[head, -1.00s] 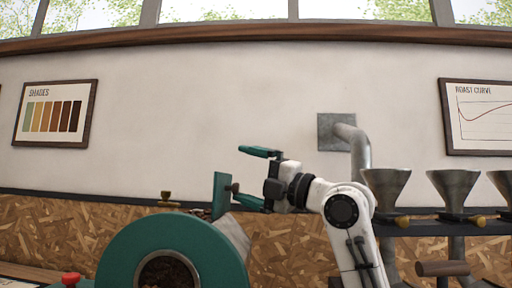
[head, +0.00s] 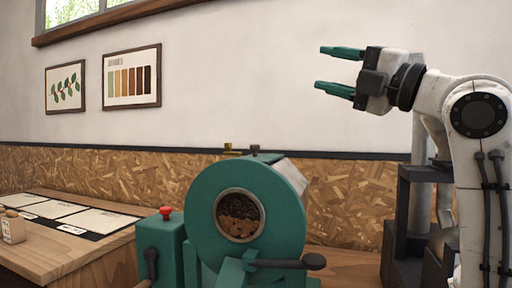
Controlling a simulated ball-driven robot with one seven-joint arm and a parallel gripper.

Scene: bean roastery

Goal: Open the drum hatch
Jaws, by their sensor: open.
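The teal roaster drum (head: 205,205) stands at lower centre in the head view, with a round metal-rimmed front window (head: 240,215) showing brown beans. No raised hatch plate shows above the drum. A small dark knob (head: 254,149) sits at its top edge; the hatch looks down flat there, but its face is hidden from this angle. My gripper (head: 333,68) is open and empty, with its teal fingers pointing left. It is in the air above and to the right of the drum, clear of it.
A dark-knobbed lever (head: 290,263) sticks out right below the window. A teal box with a red button (head: 166,212) stands left of the drum. A wooden table (head: 75,250) with cards is at left; a dark stand (head: 400,225) is at right. The air above the drum is free.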

